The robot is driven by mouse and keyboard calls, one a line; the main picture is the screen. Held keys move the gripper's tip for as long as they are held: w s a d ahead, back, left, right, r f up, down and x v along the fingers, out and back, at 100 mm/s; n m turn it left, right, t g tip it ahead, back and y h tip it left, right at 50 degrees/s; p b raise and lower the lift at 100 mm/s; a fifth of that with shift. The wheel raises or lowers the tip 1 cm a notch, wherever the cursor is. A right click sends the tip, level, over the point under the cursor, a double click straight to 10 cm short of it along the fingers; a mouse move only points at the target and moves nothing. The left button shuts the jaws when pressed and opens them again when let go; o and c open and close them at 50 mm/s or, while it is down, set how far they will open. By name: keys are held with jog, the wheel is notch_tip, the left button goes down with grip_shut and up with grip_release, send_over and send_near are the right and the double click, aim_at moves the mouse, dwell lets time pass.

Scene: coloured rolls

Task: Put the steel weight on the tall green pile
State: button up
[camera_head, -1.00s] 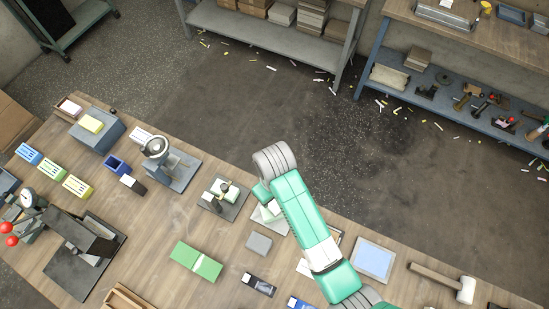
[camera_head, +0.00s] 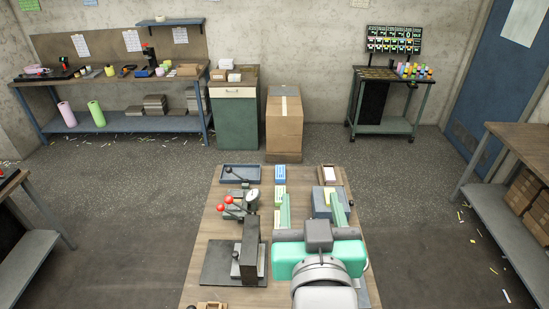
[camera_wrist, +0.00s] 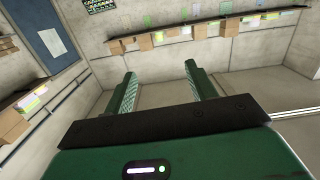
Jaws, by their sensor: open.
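My gripper (camera_head: 311,196) is open and empty, its two green fingers spread and pointing away over the table. In the wrist view my gripper (camera_wrist: 160,74) has only room and wall between its fingers. I cannot make out the steel weight in either current view; my arm covers the near right part of the table. Small yellow-green items (camera_head: 279,193) lie in a column left of the fingers, partly hidden by the left one. I cannot tell whether any of them is the tall green pile.
A blue-and-white item (camera_head: 280,172) and a blue tray (camera_head: 240,171) lie at the table's far end. A dark press (camera_head: 250,250) and red-knobbed levers (camera_head: 226,203) stand on the left. Open floor surrounds the table.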

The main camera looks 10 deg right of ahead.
jog(key=s+a+r+n+t+y, duration=0.1)
jog(key=s+a+r+t+y, duration=0.1)
jog(key=s+a+r+t, duration=0.2)
jog(key=s+a+r+n+t+y, duration=0.1)
jog(key=s+a+r+t, duration=0.3)
jog(key=a+r, duration=0.6)
notch_tip(320, 180, up, 6)
jog(key=shift+s+f+n+y, duration=0.1)
jog(key=shift+s+n+y, duration=0.2)
jog(key=shift+s+y, duration=0.4)
jog(key=shift+w, duration=0.1)
jog(key=shift+y, duration=0.3)
jog(key=shift+a+r+p, duration=0.1)
jog(key=shift+r+p, duration=2.65)
